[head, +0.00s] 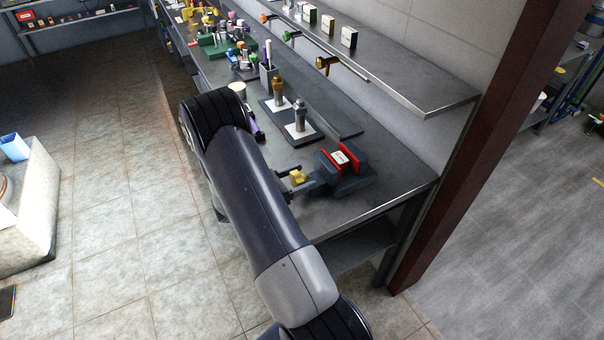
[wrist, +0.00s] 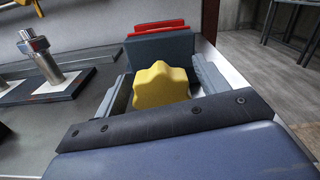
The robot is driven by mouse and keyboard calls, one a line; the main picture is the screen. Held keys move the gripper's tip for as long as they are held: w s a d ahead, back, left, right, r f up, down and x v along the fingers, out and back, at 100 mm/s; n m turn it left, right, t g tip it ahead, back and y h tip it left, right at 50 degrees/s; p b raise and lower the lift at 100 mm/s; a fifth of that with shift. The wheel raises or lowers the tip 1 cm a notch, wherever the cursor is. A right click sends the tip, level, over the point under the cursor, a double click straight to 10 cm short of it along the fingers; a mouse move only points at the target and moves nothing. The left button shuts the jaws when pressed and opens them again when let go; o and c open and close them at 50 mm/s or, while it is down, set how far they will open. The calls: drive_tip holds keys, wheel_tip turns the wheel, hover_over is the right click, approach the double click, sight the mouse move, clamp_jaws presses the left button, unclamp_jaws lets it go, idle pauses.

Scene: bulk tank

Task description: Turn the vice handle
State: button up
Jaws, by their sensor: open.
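The vice (head: 357,183) is dark grey-blue with red jaws and stands near the right end of the workbench. A pale block (head: 341,158) sits between its red jaws. Its handle is a yellow star-shaped knob (head: 297,176) facing my arm. In the wrist view the yellow knob (wrist: 161,86) fills the middle, with the vice body (wrist: 160,55) behind it. My gripper (wrist: 162,82) is open, one finger on each side of the knob, with visible gaps. In the head view my gripper (head: 299,179) is at the knob, partly hidden by my arm.
Left of the vice, two metal fittings (head: 299,120) stand on dark bases with white plates. A pen holder and a white cup (head: 237,88) are farther back. A shelf (head: 400,78) overhangs the bench along the wall. A dark red post (head: 487,150) is at right.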

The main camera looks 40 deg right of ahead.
drive_tip(key=shift+s+d, duration=0.15)
drive_tip(key=shift+d, duration=0.35)
drive_tip(key=c, duration=1)
drive_tip(key=shift+o, duration=0.2)
drive_tip(key=shift+f+b, duration=0.1)
drive_tip(key=shift+b, duration=0.35)
drive_tip(key=shift+f+m+b, duration=0.15)
drive_tip(key=shift+m+b, duration=0.55)
drive_tip(key=shift+b, duration=0.1)
drive_tip(key=m+b, duration=0.2)
drive_tip(key=b, duration=0.1)
drive_tip(key=m+b, duration=0.4)
drive_tip(key=b, duration=0.1)
drive_tip(key=shift+s, duration=0.15)
drive_tip(key=shift+a+m+b, duration=0.1)
drive_tip(key=shift+m+b, duration=0.7)
drive_tip(key=shift+b, duration=0.3)
